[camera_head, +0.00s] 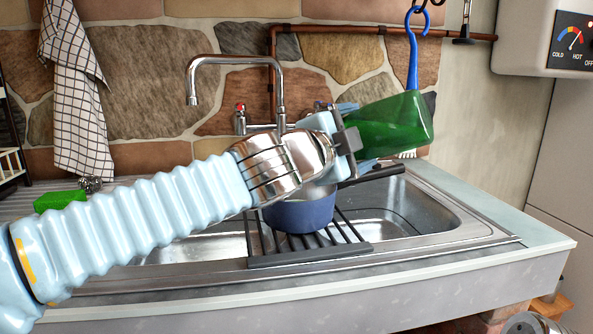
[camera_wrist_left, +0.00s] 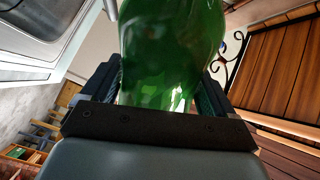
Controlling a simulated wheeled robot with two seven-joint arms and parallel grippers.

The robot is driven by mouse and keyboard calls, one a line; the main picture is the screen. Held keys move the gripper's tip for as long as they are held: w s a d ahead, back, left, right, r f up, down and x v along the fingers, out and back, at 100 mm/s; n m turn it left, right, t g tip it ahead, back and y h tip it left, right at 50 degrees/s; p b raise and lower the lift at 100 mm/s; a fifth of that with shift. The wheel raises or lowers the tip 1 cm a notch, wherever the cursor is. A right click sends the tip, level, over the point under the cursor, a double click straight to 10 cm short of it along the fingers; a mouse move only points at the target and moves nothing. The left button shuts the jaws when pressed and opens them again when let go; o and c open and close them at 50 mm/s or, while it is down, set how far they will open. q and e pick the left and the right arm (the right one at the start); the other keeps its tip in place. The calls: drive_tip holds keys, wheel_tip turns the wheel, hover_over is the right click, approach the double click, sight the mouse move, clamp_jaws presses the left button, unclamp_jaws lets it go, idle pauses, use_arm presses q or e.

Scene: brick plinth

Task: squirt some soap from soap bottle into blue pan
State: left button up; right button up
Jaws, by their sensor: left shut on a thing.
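The soap bottle (camera_head: 392,122) is green and see-through. My left gripper (camera_head: 352,138) is shut on it and holds it tilted in the air above the back of the sink. In the left wrist view, the bottle (camera_wrist_left: 172,45) sits between the two dark fingers (camera_wrist_left: 162,88). Its nozzle cannot be made out clearly. The blue pan (camera_head: 300,214) stands on the dark rack over the sink, below and left of the bottle. My left arm and wrist hide part of its rim. Its dark handle (camera_head: 372,174) points back right.
The dark slatted rack (camera_head: 312,258) lies across the metal sink (camera_head: 440,225). The tap (camera_head: 230,60) rises behind my wrist. A blue-handled brush (camera_head: 412,55) hangs from the copper pipe above the bottle. A green sponge (camera_head: 60,201) lies at left. The right basin has free room.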

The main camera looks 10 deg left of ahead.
use_arm(q)
drive_tip(key=shift+a+r+n, duration=0.2)
drive_tip(key=shift+r+n, duration=0.1)
drive_tip(key=shift+r, duration=0.15)
use_arm(e)
drive_tip(key=shift+a, duration=0.35)
idle(0.4)
